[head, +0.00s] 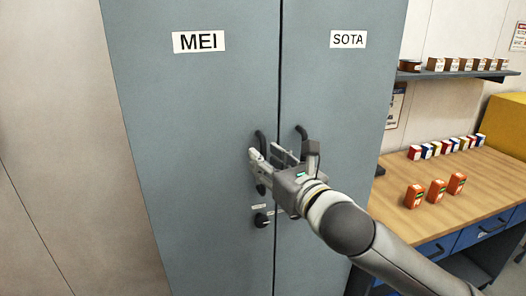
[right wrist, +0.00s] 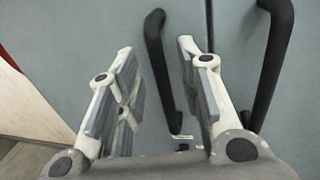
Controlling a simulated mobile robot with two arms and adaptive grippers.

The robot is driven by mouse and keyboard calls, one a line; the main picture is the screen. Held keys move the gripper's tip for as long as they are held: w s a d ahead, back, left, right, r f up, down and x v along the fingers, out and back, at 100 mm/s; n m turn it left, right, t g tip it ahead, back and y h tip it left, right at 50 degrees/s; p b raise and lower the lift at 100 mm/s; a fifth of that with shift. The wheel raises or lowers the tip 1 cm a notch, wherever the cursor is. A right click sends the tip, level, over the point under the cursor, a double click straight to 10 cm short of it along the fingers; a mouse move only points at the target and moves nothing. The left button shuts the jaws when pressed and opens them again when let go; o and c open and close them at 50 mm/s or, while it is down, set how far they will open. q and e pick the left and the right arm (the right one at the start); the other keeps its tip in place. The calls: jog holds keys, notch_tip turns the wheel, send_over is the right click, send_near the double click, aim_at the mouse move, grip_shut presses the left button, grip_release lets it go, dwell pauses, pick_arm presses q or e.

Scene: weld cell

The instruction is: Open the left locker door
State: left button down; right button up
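The left locker door (head: 190,130) is grey-blue, carries a "MEI" label and looks shut against the right door (head: 335,90), labelled "SOTA". Its black handle (head: 260,135) is near the seam, its lower part hidden behind my gripper. My right gripper (head: 266,156) is at this handle, fingers pointing at the door. In the right wrist view the left door's handle (right wrist: 158,60) shows between the two spread fingers, with gaps on both sides; I see no grip on it. The right door's handle (right wrist: 276,55) lies outside the right finger. My left gripper is not in view.
A dark round lock or knob (head: 261,220) sits below the left handle, with small labels near it. To the right stands a wooden workbench (head: 465,200) with orange boxes (head: 437,192) and a row of small boxes, below a shelf (head: 460,74). Bare wall is at the left.

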jog(key=shift+x, duration=1.05)
grip_shut()
